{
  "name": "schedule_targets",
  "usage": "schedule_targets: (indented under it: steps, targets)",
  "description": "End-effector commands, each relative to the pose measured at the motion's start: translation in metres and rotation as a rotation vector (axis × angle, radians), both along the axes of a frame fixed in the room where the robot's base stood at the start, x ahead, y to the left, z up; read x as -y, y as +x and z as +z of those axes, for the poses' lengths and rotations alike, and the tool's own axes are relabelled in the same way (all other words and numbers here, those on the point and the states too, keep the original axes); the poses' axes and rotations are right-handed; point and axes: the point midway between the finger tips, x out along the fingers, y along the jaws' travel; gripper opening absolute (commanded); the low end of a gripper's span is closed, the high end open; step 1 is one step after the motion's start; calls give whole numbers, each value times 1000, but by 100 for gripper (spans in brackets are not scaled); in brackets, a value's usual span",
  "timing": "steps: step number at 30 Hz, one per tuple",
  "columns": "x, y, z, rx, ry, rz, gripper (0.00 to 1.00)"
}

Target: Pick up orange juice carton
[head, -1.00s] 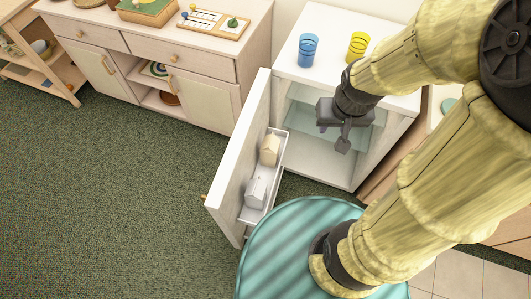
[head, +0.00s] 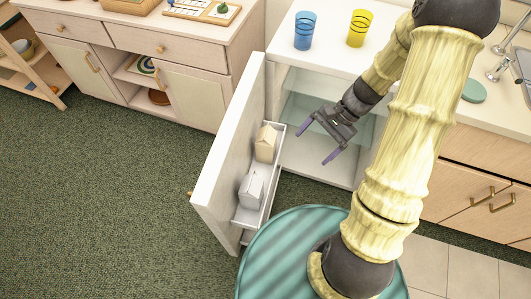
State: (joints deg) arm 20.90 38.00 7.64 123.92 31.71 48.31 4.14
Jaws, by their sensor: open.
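Two cartons stand in the door shelf of an open small fridge. One is tan or light orange (head: 265,143), at the upper end of the shelf. The other is white-grey (head: 251,189), at the lower end. No label is readable, and the tan one looks most like the orange juice carton. My gripper (head: 317,143) is open and empty, in front of the fridge opening. It is to the right of the tan carton, apart from it, with its purple-grey fingers pointing left and down.
The fridge door (head: 232,150) stands open to the left, with its white door shelf (head: 246,213) facing right. A blue glass (head: 305,31) and a yellow glass (head: 361,28) stand on the fridge top (head: 331,52). Glass shelves (head: 305,110) are inside. Green carpet (head: 100,200) lies clear at left.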

Motion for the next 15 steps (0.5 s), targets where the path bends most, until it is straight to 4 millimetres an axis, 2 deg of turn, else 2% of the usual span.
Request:
schedule_targets:
  steps: [1, 8, 15]
  targets:
    - [0, 6, -31, -47, 57, -62, 89]
    - [-4, 38, -106, -226, 345, -339, 89]
    - [11, 79, -179, -355, 684, -628, 89]
